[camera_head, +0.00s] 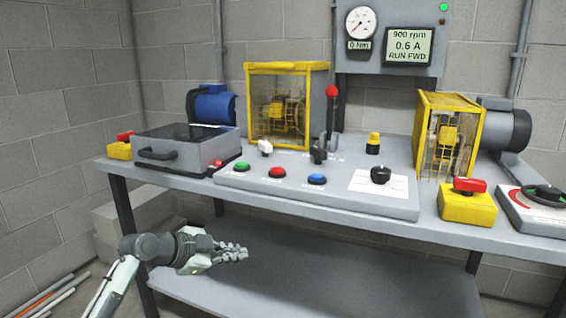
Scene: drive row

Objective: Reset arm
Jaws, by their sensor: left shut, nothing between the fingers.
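My left gripper (232,254) is at the lower left of the head view, in front of the bench's front edge and lower than the bench top in the picture. Its fingers are together and hold nothing. It touches nothing that I can see. My left arm comes in from the bottom left. My right gripper is not in view.
The grey bench (300,208) carries a control panel (225,180) with coloured buttons, a lidded box (165,155), a yellow guard cage (250,90), a second cage (425,125) and a yellow box with a red top (467,208). A lower shelf (330,285) looks empty.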

